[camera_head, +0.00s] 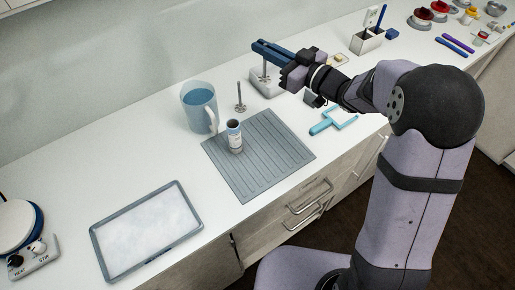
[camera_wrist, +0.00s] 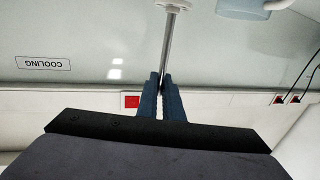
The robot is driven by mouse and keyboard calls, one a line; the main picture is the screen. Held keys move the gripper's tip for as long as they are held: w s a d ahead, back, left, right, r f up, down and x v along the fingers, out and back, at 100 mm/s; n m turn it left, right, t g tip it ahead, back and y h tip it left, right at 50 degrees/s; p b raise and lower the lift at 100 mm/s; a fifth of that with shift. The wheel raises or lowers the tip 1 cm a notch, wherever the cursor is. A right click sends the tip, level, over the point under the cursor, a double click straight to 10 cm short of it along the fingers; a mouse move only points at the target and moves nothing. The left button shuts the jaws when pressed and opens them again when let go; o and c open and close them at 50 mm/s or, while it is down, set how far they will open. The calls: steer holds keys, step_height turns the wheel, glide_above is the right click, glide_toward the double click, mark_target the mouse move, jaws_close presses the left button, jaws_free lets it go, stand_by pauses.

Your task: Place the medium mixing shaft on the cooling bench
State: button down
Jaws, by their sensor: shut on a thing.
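My gripper (camera_head: 258,48) has dark blue fingers and is over the back of the counter. In the wrist view my gripper (camera_wrist: 165,85) is shut on a thin metal mixing shaft (camera_wrist: 170,45) with a pale round end. The held shaft (camera_head: 265,68) shows as a thin rod below the fingers in the head view. A second metal shaft (camera_head: 240,95) stands on the counter, left of the gripper. I cannot tell the held shaft's size class. A sign reading COOLING (camera_wrist: 43,63) appears upside down at left in the wrist view. I cannot tell which surface it marks.
A blue-tinted jug (camera_head: 199,107) stands near a grey ridged mat (camera_head: 275,155) bearing a small vial (camera_head: 234,136). A shallow tray (camera_head: 147,231) lies front left. A white block (camera_head: 264,84) is below the gripper. Bare counter lies between tray and mat.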

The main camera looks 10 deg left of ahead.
steer(key=s+f+n+g+y, duration=0.1)
steer(key=s+f, duration=0.1)
steer(key=s, duration=0.5)
steer(key=s+f+n+g, duration=0.1)
steer(key=s+f, duration=0.2)
steer(key=s, duration=0.4)
steer(key=shift+w+d+f, duration=0.15)
steer(key=shift+f, duration=1.3)
steer(key=shift+w+d+f, duration=0.1)
steer(key=shift+f, duration=1.3)
steer(key=shift+f+p, duration=0.35)
steer(key=shift+f, duration=1.75)
